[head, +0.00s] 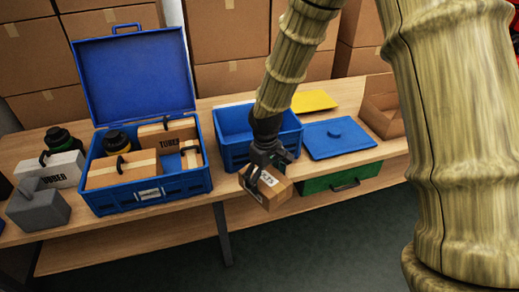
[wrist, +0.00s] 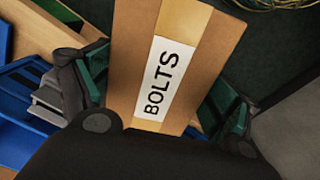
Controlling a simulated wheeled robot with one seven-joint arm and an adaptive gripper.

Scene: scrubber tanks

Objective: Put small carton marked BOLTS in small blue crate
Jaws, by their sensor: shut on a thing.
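The small carton marked BOLTS (wrist: 182,62) is brown with a tan tape strip and a white label. My gripper (wrist: 155,100) is shut on it, with a finger on either side. In the head view the carton (head: 268,187) hangs tilted from my gripper (head: 262,170), in front of the shelf's front edge. The small blue crate (head: 235,130) stands on the shelf just behind and above the carton in the picture. Its open inside shows in part; my arm hides some of its right side. The carton is outside the crate.
A large blue box (head: 150,195) with a raised lid (head: 135,75) holds cartons and a black-capped bottle at left. A blue lid (head: 338,138), a yellow lid (head: 313,100) and an open brown carton (head: 382,108) lie right. A green drawer (head: 340,177) is below.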

